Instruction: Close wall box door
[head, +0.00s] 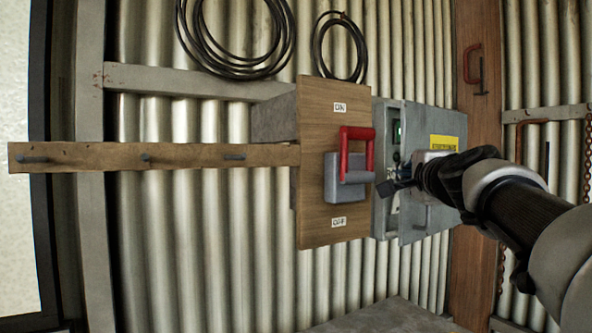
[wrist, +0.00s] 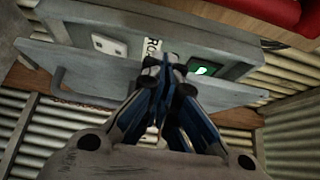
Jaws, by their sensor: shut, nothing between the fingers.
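The grey wall box (head: 384,225) hangs on the corrugated wall in the middle of the head view. Its door (head: 432,120), with a yellow label and a handle, stands ajar, leaving a gap on the left where a green part shows inside. My gripper (head: 388,187) is shut and empty, in front of this gap; my wrist covers part of the door. In the wrist view the box (wrist: 75,15) is at the top and the door (wrist: 60,62) crosses below it. My gripper (wrist: 163,68) overlaps the door edge there; I cannot tell if it touches.
A wooden board (head: 325,90) with a red-handled switch (head: 352,160) stands just left of the box. A peg rail (head: 150,155) and coiled cables (head: 235,65) are farther left. A wooden post (head: 478,130) with a red clamp (head: 471,63) stands to the right.

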